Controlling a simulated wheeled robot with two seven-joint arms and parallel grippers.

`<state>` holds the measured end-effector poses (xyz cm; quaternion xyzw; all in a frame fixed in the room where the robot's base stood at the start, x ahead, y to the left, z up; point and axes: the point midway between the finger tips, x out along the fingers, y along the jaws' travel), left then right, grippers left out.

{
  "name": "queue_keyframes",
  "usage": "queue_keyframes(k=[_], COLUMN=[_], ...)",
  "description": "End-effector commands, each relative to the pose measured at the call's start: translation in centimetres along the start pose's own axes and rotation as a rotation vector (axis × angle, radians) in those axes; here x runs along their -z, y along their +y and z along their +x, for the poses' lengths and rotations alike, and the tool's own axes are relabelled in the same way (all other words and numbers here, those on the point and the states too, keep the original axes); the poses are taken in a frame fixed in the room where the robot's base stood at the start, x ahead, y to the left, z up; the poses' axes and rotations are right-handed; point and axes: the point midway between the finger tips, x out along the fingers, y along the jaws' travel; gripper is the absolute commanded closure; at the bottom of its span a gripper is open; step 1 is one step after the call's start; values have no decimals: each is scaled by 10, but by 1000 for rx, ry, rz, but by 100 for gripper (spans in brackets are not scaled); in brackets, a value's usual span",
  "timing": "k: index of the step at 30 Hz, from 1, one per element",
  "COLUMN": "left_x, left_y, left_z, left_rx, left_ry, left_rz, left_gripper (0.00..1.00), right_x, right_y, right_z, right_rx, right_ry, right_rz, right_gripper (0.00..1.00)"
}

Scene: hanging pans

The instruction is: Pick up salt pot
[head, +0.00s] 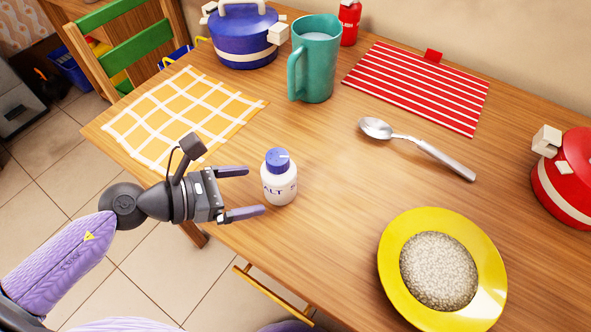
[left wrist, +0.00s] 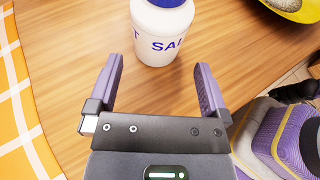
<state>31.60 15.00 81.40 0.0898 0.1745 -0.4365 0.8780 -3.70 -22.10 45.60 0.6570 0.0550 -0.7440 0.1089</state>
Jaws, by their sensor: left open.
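The salt pot (head: 279,184) is white with a blue lid and blue lettering. It stands upright on the wooden table near its front left part. My left gripper (head: 256,192) is open, its two fingers pointing right toward the salt pot, with the pot just beyond the fingertips. In the left wrist view the salt pot (left wrist: 161,32) is straight ahead, beyond the gap between the open fingers (left wrist: 160,75). Nothing is between the fingers. My right gripper is not in view.
A yellow plate of grain (head: 399,292) is at the right front. A spoon (head: 440,158), teal mug (head: 315,60), blue pot (head: 240,40), red pot (head: 567,190), yellow checked mat (head: 143,113) and red striped mat (head: 419,87) are around. The wood right of the salt pot is clear.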

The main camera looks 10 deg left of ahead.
Motion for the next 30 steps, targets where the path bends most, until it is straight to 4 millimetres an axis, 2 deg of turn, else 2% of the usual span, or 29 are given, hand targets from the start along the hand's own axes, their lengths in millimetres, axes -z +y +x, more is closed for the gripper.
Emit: queue_keyframes(k=[4,10,13,18,20,30], left_x=[-2,-7,-8,-8,-8,-8], left_y=[1,3,2,2,2,2], left_z=[22,61,68,68,68,68], left_rx=[-2,-2,-2,-2,-2,-2], left_ry=[-5,-5,-2,-1,-1,-2], left_rz=[-2,-6,-7,-6,-7,-7], left_gripper=[0,0,0,0,11,83], right_x=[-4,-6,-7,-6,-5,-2], right_y=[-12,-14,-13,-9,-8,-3], right_z=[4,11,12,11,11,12], right_rx=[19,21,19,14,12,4], right_ry=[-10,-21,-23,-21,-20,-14], right_rz=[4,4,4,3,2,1], right_gripper=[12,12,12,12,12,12])
